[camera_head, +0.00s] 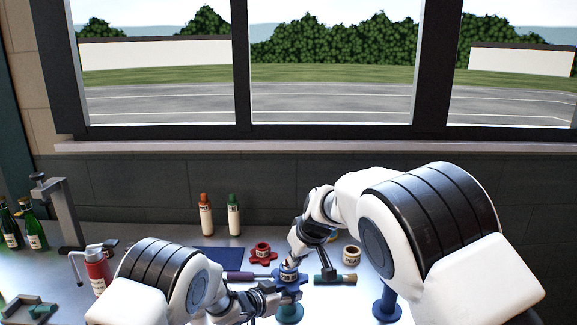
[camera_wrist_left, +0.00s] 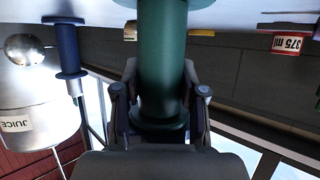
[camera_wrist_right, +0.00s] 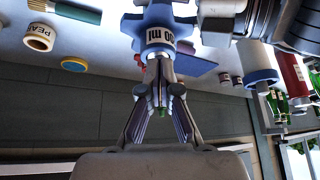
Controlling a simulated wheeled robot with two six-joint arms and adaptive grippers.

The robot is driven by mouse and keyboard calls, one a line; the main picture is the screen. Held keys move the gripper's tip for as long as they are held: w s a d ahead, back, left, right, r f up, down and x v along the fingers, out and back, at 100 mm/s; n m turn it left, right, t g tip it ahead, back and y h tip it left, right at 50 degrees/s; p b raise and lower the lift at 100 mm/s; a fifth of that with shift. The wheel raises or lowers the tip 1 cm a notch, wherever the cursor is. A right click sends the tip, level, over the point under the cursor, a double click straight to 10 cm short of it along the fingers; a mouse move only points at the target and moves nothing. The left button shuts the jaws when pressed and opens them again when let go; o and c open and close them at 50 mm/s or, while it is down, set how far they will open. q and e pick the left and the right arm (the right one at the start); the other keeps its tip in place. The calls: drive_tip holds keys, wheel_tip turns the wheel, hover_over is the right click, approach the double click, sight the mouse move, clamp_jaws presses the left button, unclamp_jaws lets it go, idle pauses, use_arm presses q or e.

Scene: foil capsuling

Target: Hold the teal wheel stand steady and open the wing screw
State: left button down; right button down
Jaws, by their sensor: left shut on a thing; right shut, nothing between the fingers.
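The teal wheel stand (camera_head: 290,312) stands upright near the front middle of the table. In the left wrist view its teal column (camera_wrist_left: 163,65) passes between the fingers of my left gripper (camera_wrist_left: 160,95), which is shut on it. A blue lobed wheel (camera_head: 291,284) with a white "ml" label sits on the stand; it also shows in the right wrist view (camera_wrist_right: 148,22). My right gripper (camera_wrist_right: 158,64) is shut and empty, its fingertips close to the label at the wheel's middle. I cannot tell whether they touch. I cannot make out the wing screw.
A red lobed wheel (camera_head: 262,254), a labelled cream ring (camera_head: 351,256) and a green-headed tool (camera_head: 328,277) lie close by. A blue stand (camera_head: 386,303) is at right.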

drive_tip(key=r, duration=0.3)
drive_tip(key=a+r, duration=0.1)
drive_tip(key=r, duration=0.1)
drive_tip(key=shift+s+r, duration=0.15)
drive_tip(key=shift+r, duration=0.2)
use_arm(q)
drive_tip(key=shift+f, duration=0.1)
use_arm(e)
drive_tip(key=d+f+n, duration=0.1)
drive_tip(key=f+n, duration=0.1)
drive_tip(key=w+d+f+n+g+y, duration=0.1)
drive_tip(key=f+n, duration=0.1)
drive_tip(key=w+d+f+n+g+y, duration=0.1)
drive_tip(key=f+n, duration=0.1)
drive_tip(key=shift+w+f, duration=0.1)
drive_tip(key=shift+w, duration=0.15)
drive_tip(key=shift+a, duration=0.6)
idle(0.8)
